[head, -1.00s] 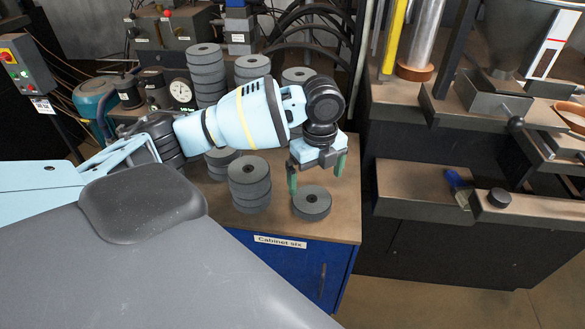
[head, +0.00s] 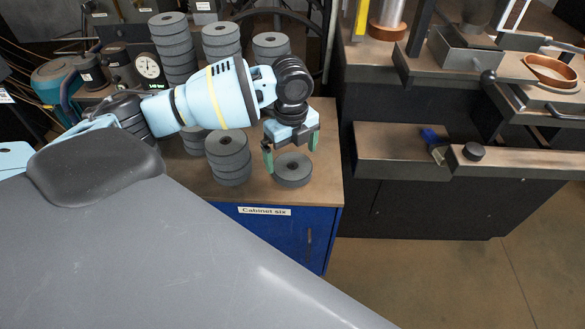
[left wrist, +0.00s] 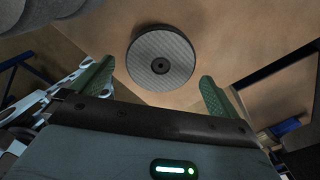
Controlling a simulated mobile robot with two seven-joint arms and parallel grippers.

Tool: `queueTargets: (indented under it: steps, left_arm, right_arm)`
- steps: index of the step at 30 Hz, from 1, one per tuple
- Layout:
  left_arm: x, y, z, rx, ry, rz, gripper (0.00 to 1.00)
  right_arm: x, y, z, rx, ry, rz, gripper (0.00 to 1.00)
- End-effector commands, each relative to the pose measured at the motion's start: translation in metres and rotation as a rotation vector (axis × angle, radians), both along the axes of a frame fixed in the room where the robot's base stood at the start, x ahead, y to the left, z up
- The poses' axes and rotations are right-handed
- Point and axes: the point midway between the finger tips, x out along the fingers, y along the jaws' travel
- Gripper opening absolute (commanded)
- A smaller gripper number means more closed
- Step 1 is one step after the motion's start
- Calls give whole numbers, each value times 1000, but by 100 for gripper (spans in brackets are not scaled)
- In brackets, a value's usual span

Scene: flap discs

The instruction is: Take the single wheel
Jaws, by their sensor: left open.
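The single wheel (head: 292,170) is a grey flap disc with a dark centre hole. It lies flat and alone near the front right corner of the cabinet top. In the left wrist view the wheel (left wrist: 160,58) shows beyond the fingertips, between their lines. My left gripper (head: 291,154) is open and empty, with green fingers pointing down just above and behind the wheel. Its fingers also show in the left wrist view (left wrist: 155,85). It appears apart from the wheel. My right gripper is not in view.
A short stack of discs (head: 228,158) stands just left of the wheel. Taller stacks (head: 172,45) stand behind, partly hidden by my arm. The blue cabinet (head: 270,232) is labelled "Cabinet six". A dark bench (head: 400,160) stands to the right. Some cabinet top right of the wheel is clear.

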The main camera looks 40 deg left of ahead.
Motion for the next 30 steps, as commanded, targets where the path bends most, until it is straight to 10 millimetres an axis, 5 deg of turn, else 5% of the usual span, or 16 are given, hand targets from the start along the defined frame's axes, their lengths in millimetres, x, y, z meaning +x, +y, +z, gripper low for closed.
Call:
queueTargets:
  steps: [6, 16, 27, 30]
  left_arm:
    - [0, -3, -29, 0, 1, 1, 100]
    - [0, -3, -34, 1, -1, 1, 99]
    - [0, -3, -33, 0, -2, 1, 51]
    - [1, -3, -32, 0, -4, 1, 51]
  right_arm:
    - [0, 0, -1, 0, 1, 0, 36]
    - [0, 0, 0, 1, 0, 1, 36]
    - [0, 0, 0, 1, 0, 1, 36]
    - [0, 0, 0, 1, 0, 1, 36]
